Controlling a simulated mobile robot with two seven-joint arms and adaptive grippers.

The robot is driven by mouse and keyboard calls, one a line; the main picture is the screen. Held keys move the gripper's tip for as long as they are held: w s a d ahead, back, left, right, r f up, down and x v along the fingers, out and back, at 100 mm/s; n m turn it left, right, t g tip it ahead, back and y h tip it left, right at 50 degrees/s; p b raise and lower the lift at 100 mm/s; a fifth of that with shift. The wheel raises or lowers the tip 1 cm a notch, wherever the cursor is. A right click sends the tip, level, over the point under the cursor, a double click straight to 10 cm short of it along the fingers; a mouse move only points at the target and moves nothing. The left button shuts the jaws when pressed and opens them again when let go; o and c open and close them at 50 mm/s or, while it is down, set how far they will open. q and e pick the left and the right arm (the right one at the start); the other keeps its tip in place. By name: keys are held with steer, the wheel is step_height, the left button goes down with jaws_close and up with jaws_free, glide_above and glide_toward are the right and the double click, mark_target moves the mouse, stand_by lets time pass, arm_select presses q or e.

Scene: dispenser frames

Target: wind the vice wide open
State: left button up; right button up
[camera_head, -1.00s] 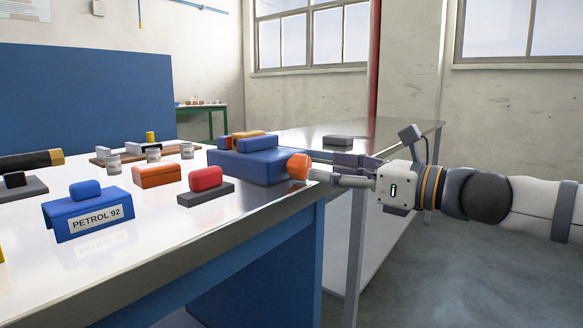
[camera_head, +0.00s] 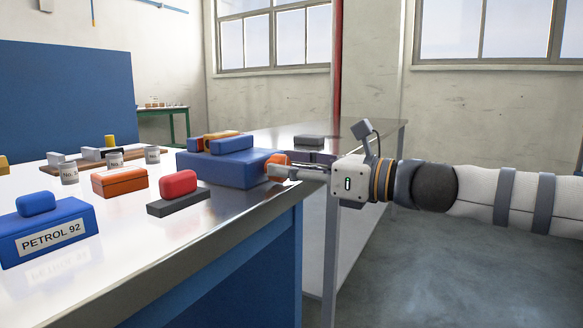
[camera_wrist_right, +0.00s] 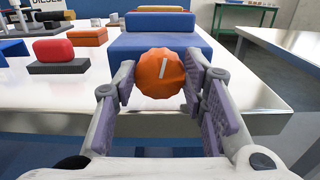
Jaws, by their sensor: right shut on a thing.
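The vice (camera_head: 222,168) is a blue block with raised blue jaws on top, near the right end of the workbench. Its round orange knob (camera_head: 273,166) sticks out at the right end; in the right wrist view the knob (camera_wrist_right: 150,78) has a pale line on its face. My right gripper (camera_head: 287,169) reaches in from the right and is shut on the knob. In the right wrist view its purple-padded fingers (camera_wrist_right: 160,82) stand on either side of the knob. An orange-yellow piece (camera_head: 216,135) shows at the jaws, partly hidden. My left gripper is not in view.
A blue PETROL 92 block (camera_head: 50,232), a red-topped dark block (camera_head: 178,198), an orange box (camera_head: 119,182) and several small jars (camera_head: 114,160) stand left of the vice. A second bench (camera_head: 350,132) with a dark block (camera_head: 309,140) lies behind my right gripper.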

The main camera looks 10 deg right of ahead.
steer(key=n, duration=0.5)
steer(key=shift+s+a+n, duration=0.1)
steer(key=shift+n, duration=0.3)
steer(key=o, duration=1.2)
steer(key=shift+c, duration=0.2)
steer(key=v, duration=1.2)
